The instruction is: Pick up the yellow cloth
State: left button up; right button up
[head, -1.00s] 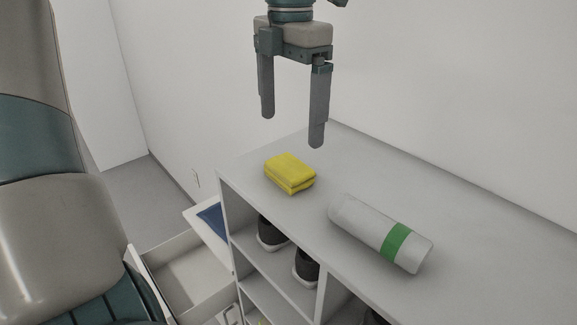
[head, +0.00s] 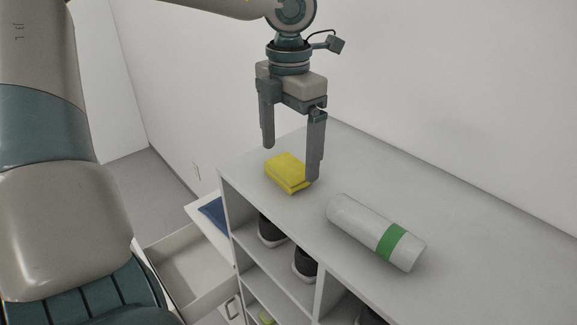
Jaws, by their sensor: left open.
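The yellow cloth (head: 285,173) is a folded stack lying flat on the white shelf top, near its left end. My left gripper (head: 290,163) is open and points down, with nothing between its fingers. Its fingers show to the left and right of the cloth, and the right finger covers a bit of the cloth's right edge. I cannot tell whether the fingers touch the cloth. My right gripper is not in view.
A white roll with a green band (head: 375,232) lies on the shelf top (head: 460,235) to the right. Dark shoes (head: 271,229) stand in the compartments below. An open drawer (head: 185,268) and a blue folded item (head: 213,214) are at the lower left. A wall stands behind.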

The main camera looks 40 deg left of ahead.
aim_at(289, 164)
pick_arm(q)
jog(key=shift+f+p, duration=0.55)
jog(key=shift+f, duration=1.1)
jog(key=shift+c, duration=0.7)
jog(key=c, duration=1)
